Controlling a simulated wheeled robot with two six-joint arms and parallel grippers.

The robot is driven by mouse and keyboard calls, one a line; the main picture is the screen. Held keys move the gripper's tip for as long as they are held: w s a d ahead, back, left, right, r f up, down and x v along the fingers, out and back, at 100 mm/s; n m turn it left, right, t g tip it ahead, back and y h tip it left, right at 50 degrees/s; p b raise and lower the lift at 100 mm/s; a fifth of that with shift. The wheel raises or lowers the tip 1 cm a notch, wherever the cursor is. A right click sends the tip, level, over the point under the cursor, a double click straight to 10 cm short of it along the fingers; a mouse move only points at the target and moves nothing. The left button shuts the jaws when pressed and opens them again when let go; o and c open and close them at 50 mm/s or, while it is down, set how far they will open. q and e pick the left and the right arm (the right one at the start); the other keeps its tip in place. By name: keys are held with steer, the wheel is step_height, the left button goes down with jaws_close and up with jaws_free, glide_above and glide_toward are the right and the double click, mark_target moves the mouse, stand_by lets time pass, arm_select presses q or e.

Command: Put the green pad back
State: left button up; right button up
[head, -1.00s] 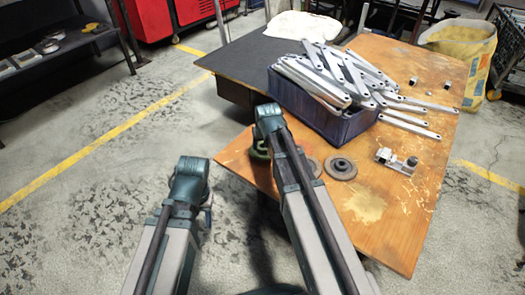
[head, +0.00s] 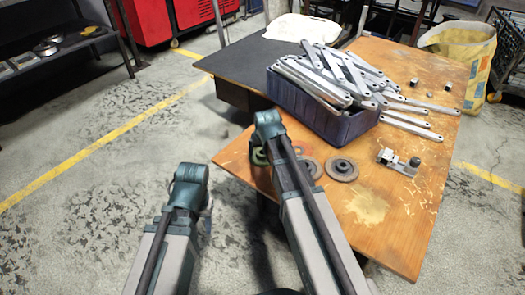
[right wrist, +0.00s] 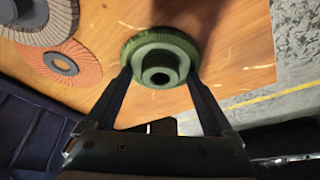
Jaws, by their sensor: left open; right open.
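The green pad (right wrist: 160,58) is a round disc with a stepped hub and a central hole, on the wooden table top near its edge. In the head view the green pad (head: 258,156) is mostly hidden behind my right arm. My right gripper (right wrist: 160,76) is open, with one finger on each side of the pad's hub, close to its rim. I cannot tell whether the fingers touch it. My left gripper (head: 207,203) is beyond the table's left edge, over the floor, largely hidden by its own wrist.
An orange disc (right wrist: 72,62) and a grey flap disc (head: 341,169) lie beside the pad. A blue bin (head: 322,122) heaped with galvanized brackets stands behind them. A metal fitting (head: 398,161) lies to the right. The table's front right is clear.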

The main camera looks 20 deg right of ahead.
steer(key=shift+r, duration=0.1)
steer(key=p+v, duration=1.2)
steer(key=s+a+n+g, duration=0.2)
steer(key=s+a, duration=0.4)
steer(key=s, duration=0.3)
steer(key=s+a+f+n+g+h, duration=0.1)
steer(key=s+a+n+g, duration=0.1)
steer(key=s+a, duration=0.4)
steer(key=s+n, duration=0.1)
steer(key=s, duration=0.2)
steer(key=shift+s+a+f+g+b, duration=0.2)
steer(key=shift+s+a+g+b, duration=0.1)
steer(key=shift+s+a+g, duration=0.1)
steer(key=shift+r, duration=0.1)
step_height(320, 180, up, 29)
steer(key=p, duration=2.9)
steer(key=shift+r, duration=0.1)
